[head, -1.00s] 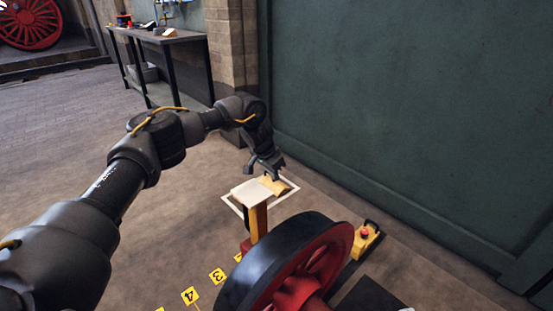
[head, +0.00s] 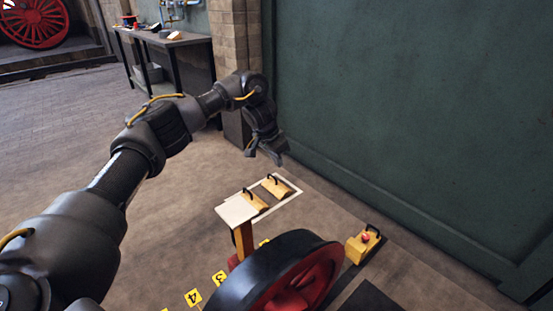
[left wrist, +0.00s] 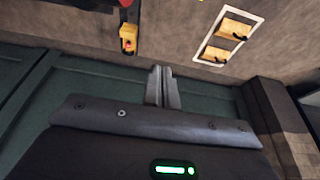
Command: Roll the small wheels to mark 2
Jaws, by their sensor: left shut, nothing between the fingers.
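The red wheel with a black tyre (head: 282,278) stands at the bottom of the head view, partly cut off. Yellow number plates mark the floor to its left: 3 (head: 219,279) and 4 (head: 193,297). A further plate is mostly hidden behind the wheel, its number unreadable. My left gripper (head: 266,158) hangs in the air above the white floor outline, shut and empty. Its closed fingers also show in the left wrist view (left wrist: 163,88). My right gripper is not in view.
Two yellow chocks with black handles, one nearer (head: 255,201) and one farther (head: 276,189), lie in the white outline. A pale-topped yellow post (head: 237,210) stands before them. A yellow box with a red button (head: 361,246) sits right of the wheel. A green wall (head: 400,110) bounds the right.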

